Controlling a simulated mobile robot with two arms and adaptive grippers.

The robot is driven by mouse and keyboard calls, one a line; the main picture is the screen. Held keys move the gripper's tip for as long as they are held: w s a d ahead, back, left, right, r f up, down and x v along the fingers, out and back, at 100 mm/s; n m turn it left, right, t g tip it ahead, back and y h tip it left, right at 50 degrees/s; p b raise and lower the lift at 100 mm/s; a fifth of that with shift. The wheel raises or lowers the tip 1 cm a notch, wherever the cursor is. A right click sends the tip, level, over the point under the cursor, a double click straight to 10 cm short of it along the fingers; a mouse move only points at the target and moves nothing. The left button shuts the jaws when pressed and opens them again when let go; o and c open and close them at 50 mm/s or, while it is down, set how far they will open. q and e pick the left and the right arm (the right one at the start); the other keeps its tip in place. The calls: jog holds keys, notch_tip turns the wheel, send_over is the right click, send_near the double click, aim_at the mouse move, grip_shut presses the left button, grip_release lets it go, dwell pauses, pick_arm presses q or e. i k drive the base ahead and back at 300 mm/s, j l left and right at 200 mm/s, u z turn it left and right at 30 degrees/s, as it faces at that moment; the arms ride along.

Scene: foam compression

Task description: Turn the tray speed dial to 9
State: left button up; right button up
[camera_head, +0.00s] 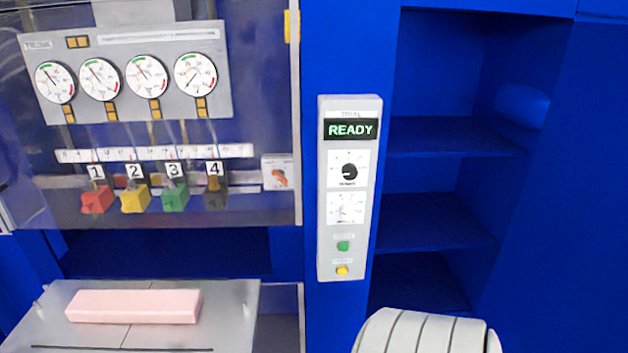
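A grey control panel (327,240) stands upright on a blue post and shows a lit READY display (351,129). Below the display is an upper dial with a black knob (349,172). Under it is a lower dial with a pale knob (346,209). The dial labels and numbers are too small to read, so I cannot tell which dial is the tray speed dial or its setting. Neither of my grippers is in view. A white, banded part of my arm shows at the bottom edge, below and right of the panel.
A green button (343,246) and a yellow button (342,271) sit low on the panel. At left, a clear cover fronts several gauges (147,76) and coloured valves (134,199). A pink foam block (134,306) lies on a metal tray (228,315). Blue shelves (450,136) at right are empty.

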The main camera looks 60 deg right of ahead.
aim_at(349, 171)
jog(key=i+l+z, duration=0.1)
jog(key=z, duration=0.35)
jog(key=i+z, duration=0.25)
jog(key=z, duration=0.15)
jog(key=i+z, duration=0.15)
jog(key=z, duration=1.5)
